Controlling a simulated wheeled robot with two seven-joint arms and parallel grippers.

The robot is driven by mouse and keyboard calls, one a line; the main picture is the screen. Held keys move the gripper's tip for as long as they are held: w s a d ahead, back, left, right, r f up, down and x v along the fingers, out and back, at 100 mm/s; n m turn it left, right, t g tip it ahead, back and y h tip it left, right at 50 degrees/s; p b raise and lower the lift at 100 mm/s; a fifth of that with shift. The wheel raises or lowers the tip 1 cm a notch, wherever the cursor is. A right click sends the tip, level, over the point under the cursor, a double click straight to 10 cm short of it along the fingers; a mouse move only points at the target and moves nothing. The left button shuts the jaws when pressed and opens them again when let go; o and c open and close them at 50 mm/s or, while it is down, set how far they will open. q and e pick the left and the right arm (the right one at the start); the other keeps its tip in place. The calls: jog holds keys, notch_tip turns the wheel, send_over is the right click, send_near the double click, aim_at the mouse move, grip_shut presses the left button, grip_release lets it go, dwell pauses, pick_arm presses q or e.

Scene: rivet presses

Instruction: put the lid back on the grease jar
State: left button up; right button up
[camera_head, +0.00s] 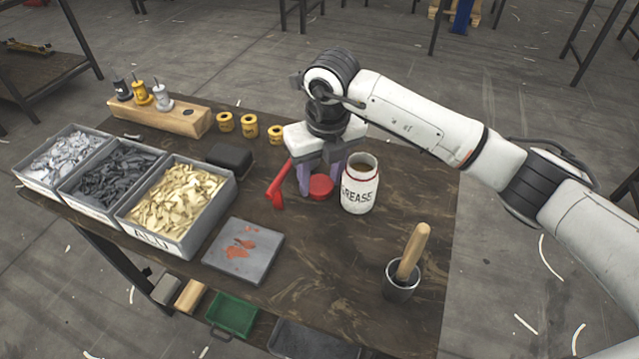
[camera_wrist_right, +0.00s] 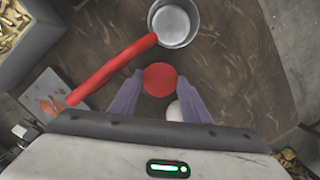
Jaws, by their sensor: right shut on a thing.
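The white grease jar (camera_head: 360,185) stands upright and open on the dark table, with its label facing me. The red round lid (camera_head: 321,187) is just left of the jar and is not on it. My right gripper (camera_head: 318,182) points down with its purple fingers shut on the lid. In the right wrist view the lid (camera_wrist_right: 158,79) sits between the fingertips (camera_wrist_right: 158,92). A white patch that looks like the jar (camera_wrist_right: 174,112) is partly hidden by a finger there. I cannot tell whether the lid touches the table. My left gripper is not in view.
A red bar-shaped thing (camera_head: 277,188) is close left of the gripper. A metal cup with a wooden handle (camera_head: 403,280) is at front right. A grey plate with orange smears (camera_head: 243,250) and bins of parts (camera_head: 170,238) are to the left. Yellow spools (camera_head: 249,126) stand behind.

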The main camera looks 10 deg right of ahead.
aim_at(323, 186)
notch_tip(323, 186, up, 10)
dwell(0.6)
jog(key=s+d+r+n, duration=0.1)
jog(key=n, duration=0.3)
jog(key=s+d+r+n+g+y, duration=0.1)
jog(key=s+n, duration=0.1)
jog(key=n, duration=0.2)
jog(key=s+d+r+n, duration=0.1)
jog(key=d+r+n, duration=0.1)
jog(key=n, duration=0.2)
jog(key=shift+s+d+n, duration=0.1)
jog(key=shift+s+n, duration=0.05)
jog(key=shift+n, duration=0.25)
jog(key=s+d+r+n+g, duration=0.2)
jog(key=s+n, duration=0.6)
jog(key=n, duration=0.9)
jog(key=shift+s+d+r+g+h, duration=0.35)
jog(key=shift+d+r, duration=0.8)
jog(key=shift+d, duration=0.4)
jog(key=shift+w, duration=0.1)
